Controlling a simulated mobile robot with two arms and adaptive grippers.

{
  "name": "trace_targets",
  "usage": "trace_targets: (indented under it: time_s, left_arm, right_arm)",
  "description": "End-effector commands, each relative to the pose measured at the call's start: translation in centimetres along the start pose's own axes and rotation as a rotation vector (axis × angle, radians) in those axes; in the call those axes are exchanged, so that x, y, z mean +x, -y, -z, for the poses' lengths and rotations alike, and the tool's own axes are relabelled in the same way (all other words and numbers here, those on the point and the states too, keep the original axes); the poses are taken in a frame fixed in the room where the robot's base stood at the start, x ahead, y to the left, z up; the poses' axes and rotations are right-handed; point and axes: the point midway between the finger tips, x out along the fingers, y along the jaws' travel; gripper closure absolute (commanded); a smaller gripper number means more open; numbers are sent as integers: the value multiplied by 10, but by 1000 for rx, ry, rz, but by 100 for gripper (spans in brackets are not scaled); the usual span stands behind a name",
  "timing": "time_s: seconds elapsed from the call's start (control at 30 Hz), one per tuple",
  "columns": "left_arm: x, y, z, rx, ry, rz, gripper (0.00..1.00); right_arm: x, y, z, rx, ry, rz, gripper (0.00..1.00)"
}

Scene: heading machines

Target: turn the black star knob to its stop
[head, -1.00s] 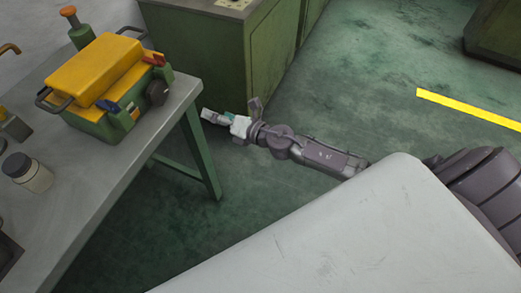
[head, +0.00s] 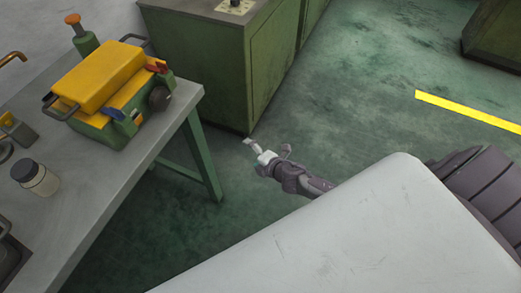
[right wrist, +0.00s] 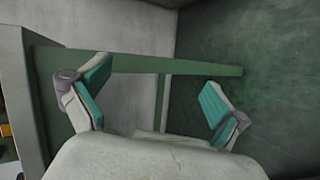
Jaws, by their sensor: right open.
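The black star knob (head: 159,98) is on the right-hand side of the green and yellow toolbox-like case (head: 110,85), which stands on the grey-topped table at the left in the head view. My right gripper (head: 251,146) is to the right of the table, clear of it and apart from the knob, over the floor. In the right wrist view its two teal-padded fingers (right wrist: 155,95) are spread wide with nothing between them. The knob is not seen in the right wrist view. My left gripper is not in view.
The table (head: 130,165) has green legs. A jar (head: 35,178) and an orange-topped green tool (head: 82,33) stand on it. A green cabinet (head: 205,65) stands behind my right gripper. Open floor with a yellow stripe (head: 468,108) lies to the right.

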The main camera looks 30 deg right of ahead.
Motion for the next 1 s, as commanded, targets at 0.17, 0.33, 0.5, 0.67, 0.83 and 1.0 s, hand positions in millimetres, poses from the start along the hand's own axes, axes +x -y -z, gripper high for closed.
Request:
trace_targets:
  time_s: [0.17, 0.33, 0.5, 0.67, 0.83, 1.0]
  left_arm:
    - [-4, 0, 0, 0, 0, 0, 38]
    - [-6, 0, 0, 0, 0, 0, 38]
    - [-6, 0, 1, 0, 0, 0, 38]
    - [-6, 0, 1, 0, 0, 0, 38]
    - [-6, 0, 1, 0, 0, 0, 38]
    - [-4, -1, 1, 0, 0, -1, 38]
  right_arm:
    - [-6, 30, -4, 109, 32, 61, 1]
    - [-10, 48, -6, 170, 51, 95, 1]
    - [-11, 54, -6, 193, 58, 106, 1]
    - [-11, 54, -6, 193, 58, 106, 1]
    - [-11, 54, -6, 192, 58, 106, 1]
    - [-11, 51, -9, 179, 54, 95, 1]
